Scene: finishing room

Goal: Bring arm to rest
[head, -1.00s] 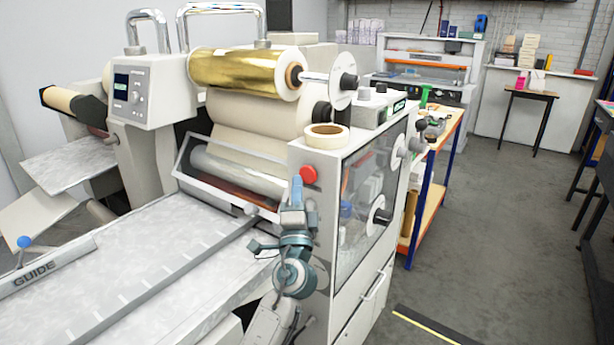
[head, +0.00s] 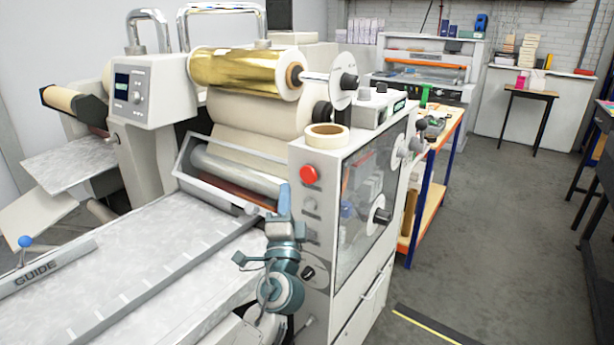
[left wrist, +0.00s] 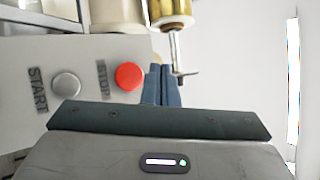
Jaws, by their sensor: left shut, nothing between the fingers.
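My left gripper (head: 284,199) is shut and empty, its blue fingers pointing up in front of the laminating machine's (head: 318,240) end panel in the head view. In the left wrist view its two closed fingers (left wrist: 162,84) show beside the red STOP button (left wrist: 129,76), and the grey START button (left wrist: 66,85) lies to the left. In the head view the red button (head: 308,175) is up and right of the fingertips, with a gap in the picture. Whether anything touches the panel, I cannot tell. My right gripper is not in view.
The grey feed table (head: 130,270) with its GUIDE bar (head: 50,267) lies to the left. A gold foil roll (head: 235,69) and a tape roll (head: 326,135) are on the machine. A workbench (head: 432,200) stands behind it. The floor (head: 490,240) at right is open.

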